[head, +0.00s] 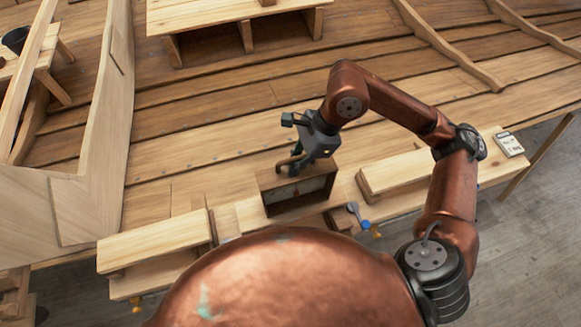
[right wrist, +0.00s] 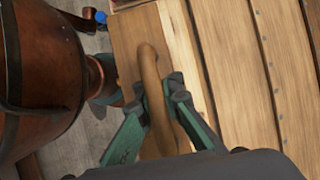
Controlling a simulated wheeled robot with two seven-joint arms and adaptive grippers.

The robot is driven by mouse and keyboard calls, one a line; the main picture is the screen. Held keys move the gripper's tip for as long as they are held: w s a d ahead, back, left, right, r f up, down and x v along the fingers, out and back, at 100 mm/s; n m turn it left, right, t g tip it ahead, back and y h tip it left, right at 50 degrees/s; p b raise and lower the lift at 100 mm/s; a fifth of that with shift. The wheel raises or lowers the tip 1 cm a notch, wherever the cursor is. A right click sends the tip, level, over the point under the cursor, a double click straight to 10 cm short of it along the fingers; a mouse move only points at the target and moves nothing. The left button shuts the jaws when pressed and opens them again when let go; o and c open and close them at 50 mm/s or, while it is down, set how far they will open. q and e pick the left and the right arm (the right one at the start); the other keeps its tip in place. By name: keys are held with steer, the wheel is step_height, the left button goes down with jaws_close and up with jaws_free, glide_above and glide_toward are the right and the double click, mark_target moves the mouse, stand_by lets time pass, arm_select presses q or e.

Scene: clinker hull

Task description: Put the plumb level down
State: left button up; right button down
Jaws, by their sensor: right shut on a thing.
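The plumb level appears to be the dark brown wooden box-shaped piece (head: 312,188) with a greyish front panel and a curved handle on top. It is at the near edge of the planked work area, in front of my body. My right gripper (head: 292,166) comes down from above and is shut on the curved handle. In the right wrist view the brown handle (right wrist: 148,62) runs between the two green-and-black fingers (right wrist: 157,92). Whether its underside touches the planks is hard to tell. My left gripper is not in view.
A pale wooden block (head: 395,172) lies to the right, with a blue-ended tool (head: 353,210) near it. A small white card-like thing (head: 508,144) lies farther right. Another pale board (head: 155,243) lies at left. Bare planks (head: 215,170) lie behind and left of the box.

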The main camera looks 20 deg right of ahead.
mark_target(301, 156)
steer(key=shift+f+b, duration=0.25)
steer(key=shift+b, duration=0.1)
steer(key=c, duration=2.1)
jaws_free()
steer(key=shift+r, duration=0.15)
steer(key=shift+r+p, duration=0.2)
steer(key=shift+p, duration=0.25)
steer(key=b+v, duration=0.2)
steer(key=v, duration=0.8)
steer(key=shift+d+r+b, duration=0.2)
steer(key=shift+r+b, duration=0.05)
steer(key=shift+b, duration=0.1)
steer(key=shift+d+r, duration=0.25)
steer(key=shift+r, duration=0.35)
